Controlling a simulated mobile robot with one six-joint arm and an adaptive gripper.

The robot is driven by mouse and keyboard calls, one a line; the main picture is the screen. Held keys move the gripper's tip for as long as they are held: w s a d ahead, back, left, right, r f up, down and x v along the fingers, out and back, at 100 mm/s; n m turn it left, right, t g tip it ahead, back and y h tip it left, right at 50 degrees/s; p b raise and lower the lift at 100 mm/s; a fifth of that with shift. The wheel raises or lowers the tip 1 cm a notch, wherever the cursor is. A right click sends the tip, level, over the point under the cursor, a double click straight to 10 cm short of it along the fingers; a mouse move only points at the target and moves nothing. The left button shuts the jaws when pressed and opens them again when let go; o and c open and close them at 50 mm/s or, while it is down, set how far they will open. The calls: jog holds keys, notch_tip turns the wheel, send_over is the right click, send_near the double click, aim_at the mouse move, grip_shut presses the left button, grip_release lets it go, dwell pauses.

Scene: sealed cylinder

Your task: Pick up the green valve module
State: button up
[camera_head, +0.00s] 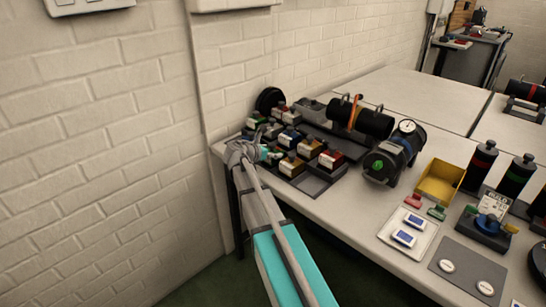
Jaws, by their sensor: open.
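Small valve modules with coloured parts stand close together in a dark rack (318,184) at the table's left end. The finger gap is too small to make out. My grey and teal arm reaches up to it from the bottom of the view.
Red (331,158), yellow (291,163) and blue (290,137) modules stand beside my gripper. A black cylinder with a gauge (394,155) is to the right, then a yellow bin (440,181) and a white tray (408,231). A brick wall (100,150) borders the left.

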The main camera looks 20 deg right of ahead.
jog(key=c, duration=1)
jog(key=shift+r, duration=0.1)
notch_tip(320, 180, up, 3)
jog(key=p, duration=0.3)
jog(key=shift+f, duration=0.2)
jog(key=s+a+r+p, duration=0.1)
jog(key=s+r+p, duration=0.2)
jog(key=s, duration=0.1)
jog(key=s+a+r+p, duration=0.2)
jog(key=s+r+p, duration=0.1)
jog(key=s, duration=0.1)
jog(key=s+a+r+p, duration=0.2)
jog(key=s+r+p, duration=0.2)
jog(key=s, duration=0.1)
jog(key=shift+r, duration=0.1)
jog(key=shift+r+p, duration=2.35)
jog(key=shift+p, duration=0.05)
